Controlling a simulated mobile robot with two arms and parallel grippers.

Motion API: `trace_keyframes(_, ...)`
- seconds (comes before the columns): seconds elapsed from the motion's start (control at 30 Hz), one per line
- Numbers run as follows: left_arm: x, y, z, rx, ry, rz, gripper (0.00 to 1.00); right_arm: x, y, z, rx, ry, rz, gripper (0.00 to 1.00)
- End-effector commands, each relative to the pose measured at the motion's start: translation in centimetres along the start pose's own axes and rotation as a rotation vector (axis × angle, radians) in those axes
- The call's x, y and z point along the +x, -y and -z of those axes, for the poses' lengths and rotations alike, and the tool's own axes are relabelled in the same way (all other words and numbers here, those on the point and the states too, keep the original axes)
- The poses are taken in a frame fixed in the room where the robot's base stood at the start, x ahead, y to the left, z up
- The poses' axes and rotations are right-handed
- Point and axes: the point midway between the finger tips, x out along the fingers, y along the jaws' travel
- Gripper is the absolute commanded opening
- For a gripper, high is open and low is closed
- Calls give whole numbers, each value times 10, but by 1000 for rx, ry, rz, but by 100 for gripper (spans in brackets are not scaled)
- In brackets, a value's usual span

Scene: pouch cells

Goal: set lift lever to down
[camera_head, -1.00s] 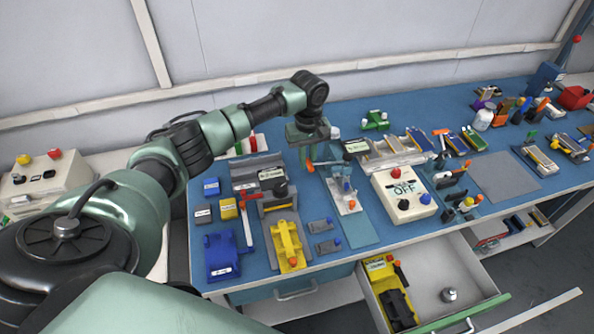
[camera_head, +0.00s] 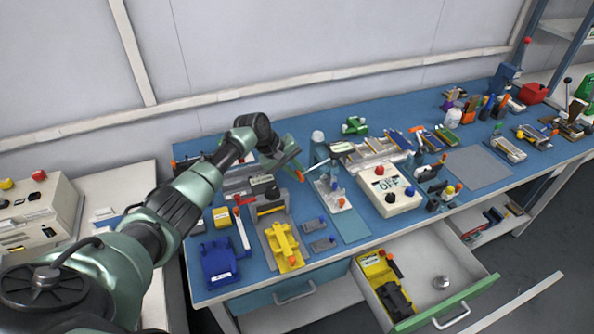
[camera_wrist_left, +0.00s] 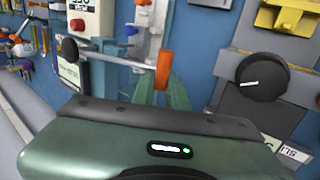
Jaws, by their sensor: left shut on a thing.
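The lift lever is a thin light rod (camera_head: 317,163) with an orange grip (camera_head: 299,176), beside a blue-grey stand (camera_head: 318,150) on the bench. In the left wrist view the orange grip (camera_wrist_left: 164,70) stands between my two green fingers, and the rod (camera_wrist_left: 120,62) runs left to a black knob (camera_wrist_left: 69,48). My left gripper (camera_head: 297,169) is shut on the orange grip and partly hides the lever. Its fingers also show in the left wrist view (camera_wrist_left: 163,88). In the head view the rod slopes down to the left, toward my gripper. My right gripper is out of view.
A white box with OFF on its display (camera_head: 388,190) stands right of the stand. An open drawer (camera_head: 438,258) juts out at the bench front.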

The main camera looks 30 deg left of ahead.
Motion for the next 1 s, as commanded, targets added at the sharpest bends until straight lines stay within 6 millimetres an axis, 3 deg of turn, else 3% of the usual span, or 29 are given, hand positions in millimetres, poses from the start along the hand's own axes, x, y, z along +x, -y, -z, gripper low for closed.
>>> trace_keyframes(0.13, 1, 2, 0, 0, -1, 0, 0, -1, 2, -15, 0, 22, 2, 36)
trace_keyframes(0.37, 1, 2, 0, 0, -1, 0, 0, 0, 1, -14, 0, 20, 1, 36)
trace_keyframes(0.4, 1, 2, 0, 0, -1, 0, 25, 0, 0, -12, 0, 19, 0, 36)
trace_keyframes(0.47, 1, 2, 0, 0, -1, 0, 36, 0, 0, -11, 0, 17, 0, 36)
trace_keyframes(0.8, -2, 1, 1, 0, -2, -3, 36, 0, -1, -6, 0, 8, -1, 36)
trace_keyframes(1.0, -28, 2, 2, 2, -4, -2, 36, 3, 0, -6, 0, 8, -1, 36)
